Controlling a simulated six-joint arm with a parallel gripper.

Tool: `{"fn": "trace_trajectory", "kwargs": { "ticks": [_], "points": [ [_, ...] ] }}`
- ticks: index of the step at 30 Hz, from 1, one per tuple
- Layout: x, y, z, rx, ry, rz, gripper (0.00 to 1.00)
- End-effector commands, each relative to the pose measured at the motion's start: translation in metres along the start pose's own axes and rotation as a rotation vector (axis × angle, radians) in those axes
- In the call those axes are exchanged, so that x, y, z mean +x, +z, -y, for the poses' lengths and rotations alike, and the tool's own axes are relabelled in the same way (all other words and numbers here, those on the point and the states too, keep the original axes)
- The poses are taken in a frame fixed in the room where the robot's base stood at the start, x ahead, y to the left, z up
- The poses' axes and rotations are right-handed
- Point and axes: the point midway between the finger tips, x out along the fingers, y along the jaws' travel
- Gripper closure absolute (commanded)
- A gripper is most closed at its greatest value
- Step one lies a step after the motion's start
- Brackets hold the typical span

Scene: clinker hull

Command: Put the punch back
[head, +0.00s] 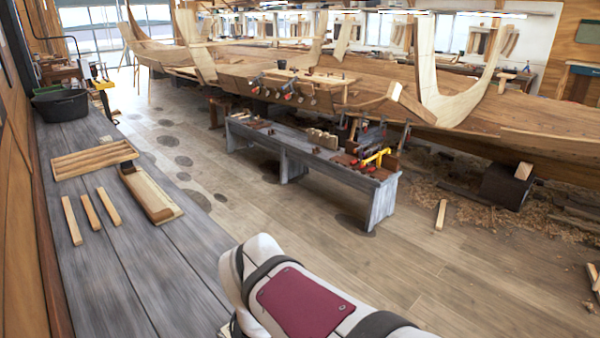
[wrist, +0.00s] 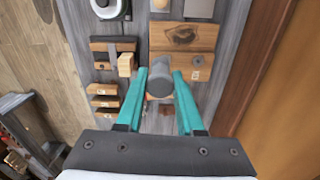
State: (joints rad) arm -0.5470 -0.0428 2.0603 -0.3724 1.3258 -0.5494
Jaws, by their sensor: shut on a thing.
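The punch (wrist: 159,84) shows in the wrist view as a short grey cylinder seen nearly end-on. My gripper (wrist: 160,74) has its two teal fingers shut on it, one on each side. The punch's far end is hidden behind its near end and the fingers. Beyond it lies a wooden block with pale marks (wrist: 197,68), and above that a wooden board with a dark knot (wrist: 184,37). I cannot tell whether the punch touches the wood. In the head view my gripper and the punch are not visible.
In the wrist view, a small pale block (wrist: 126,65) and several short wooden pieces (wrist: 105,89) lie to the left. In the head view, a grey plank bench (head: 108,270) bears a slatted wooden tray (head: 95,160), a black tub (head: 60,105) and three sticks (head: 90,212).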

Motion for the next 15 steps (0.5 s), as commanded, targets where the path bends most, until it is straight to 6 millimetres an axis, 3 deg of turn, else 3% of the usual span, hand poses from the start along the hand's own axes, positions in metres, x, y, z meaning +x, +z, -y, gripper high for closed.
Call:
{"fn": "trace_trajectory", "kwargs": {
  "ticks": [15],
  "points": [
    [-0.017,-0.001,0.0,-0.001,0.0,-0.001,1.0]
  ]
}}
